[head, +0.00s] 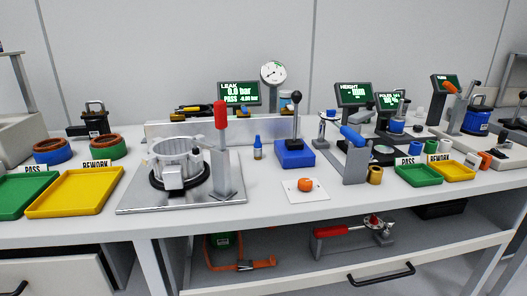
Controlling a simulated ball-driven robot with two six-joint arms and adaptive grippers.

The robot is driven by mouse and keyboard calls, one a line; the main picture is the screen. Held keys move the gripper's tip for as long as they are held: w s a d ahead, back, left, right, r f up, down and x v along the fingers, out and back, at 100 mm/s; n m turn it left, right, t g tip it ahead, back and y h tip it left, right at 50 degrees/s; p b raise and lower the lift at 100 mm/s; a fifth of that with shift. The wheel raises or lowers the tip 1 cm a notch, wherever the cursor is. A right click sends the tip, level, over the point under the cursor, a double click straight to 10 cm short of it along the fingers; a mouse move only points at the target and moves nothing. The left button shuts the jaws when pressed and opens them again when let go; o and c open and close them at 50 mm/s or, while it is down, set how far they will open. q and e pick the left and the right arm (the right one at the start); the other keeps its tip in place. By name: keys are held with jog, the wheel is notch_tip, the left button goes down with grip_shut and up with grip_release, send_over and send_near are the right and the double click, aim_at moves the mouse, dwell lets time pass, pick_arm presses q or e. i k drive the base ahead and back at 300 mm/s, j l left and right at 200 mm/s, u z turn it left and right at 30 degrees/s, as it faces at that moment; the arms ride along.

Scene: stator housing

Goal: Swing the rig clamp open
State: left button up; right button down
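The rig clamp with a red handle (220,115) stands on a grey metal base plate (135,200) at the centre left of the bench. Its handle points straight up above a grey upright post (222,172). Beside the post, to the left, a silver ribbed stator housing (176,152) stands on a black ring seat (160,183) on the same plate. The small scale hides whether the clamp's arm touches the housing. Neither of my grippers is in view.
A green tray (12,212) and yellow tray (60,207) lie left of the plate. A blue box with a black lever (295,155), an orange button (305,184) and a blue-handled clamp (353,136) stand to the right. A leak display (239,93) and dial gauge (273,74) stand behind.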

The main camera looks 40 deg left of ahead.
aim_at(220, 111)
jog(key=u, duration=1.45)
